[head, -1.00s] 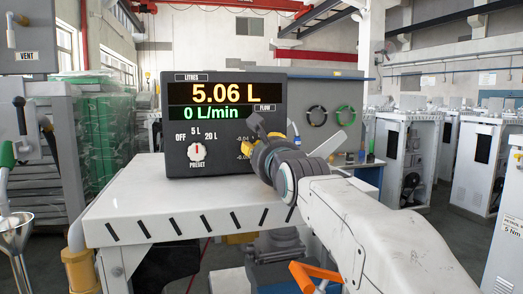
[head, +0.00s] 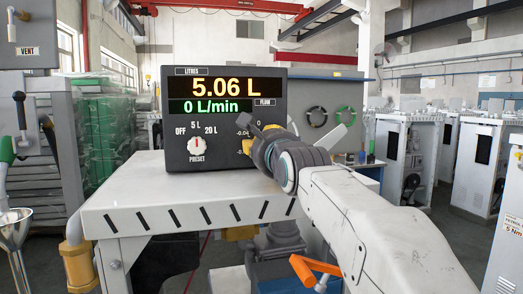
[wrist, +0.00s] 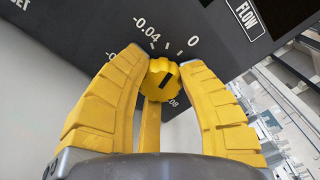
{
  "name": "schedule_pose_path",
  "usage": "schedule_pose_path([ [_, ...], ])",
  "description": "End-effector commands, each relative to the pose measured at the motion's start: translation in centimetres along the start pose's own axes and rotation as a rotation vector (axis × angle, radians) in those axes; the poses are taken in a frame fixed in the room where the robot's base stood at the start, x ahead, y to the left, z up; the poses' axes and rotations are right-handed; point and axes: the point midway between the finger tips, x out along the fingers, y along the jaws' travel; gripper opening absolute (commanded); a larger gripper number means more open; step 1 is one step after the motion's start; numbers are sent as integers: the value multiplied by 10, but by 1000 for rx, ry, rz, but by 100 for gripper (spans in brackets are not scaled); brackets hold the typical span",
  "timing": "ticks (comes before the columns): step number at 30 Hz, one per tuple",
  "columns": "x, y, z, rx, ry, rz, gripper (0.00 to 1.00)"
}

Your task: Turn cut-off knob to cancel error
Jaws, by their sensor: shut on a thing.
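The cut-off knob (wrist: 164,80) is yellow and lobed, with a black pointer mark, and sits on the dark panel among scale marks. "-0.04" and "0" show above it, and a partly covered ".08" shows at its lower right. My gripper (wrist: 168,72) has its yellow fingers on both sides of the knob, shut on it. In the head view my gripper (head: 254,140) is at the lower right of the dispenser panel (head: 223,112) and hides the knob. The display (head: 224,92) reads 5.06 L and 0 L/min.
A white preset knob (head: 197,147) is on the panel left of my gripper, its red mark pointing up near 5 L. The panel stands on a white bench (head: 150,195). A funnel (head: 14,228) is at far left. White cabinets (head: 412,150) stand at right.

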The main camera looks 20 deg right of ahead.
Motion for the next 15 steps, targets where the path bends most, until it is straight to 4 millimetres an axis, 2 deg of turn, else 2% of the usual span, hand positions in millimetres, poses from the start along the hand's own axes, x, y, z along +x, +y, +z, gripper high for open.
schedule_pose_path([
  [15,0,0,0,-493,1,0,3],
])
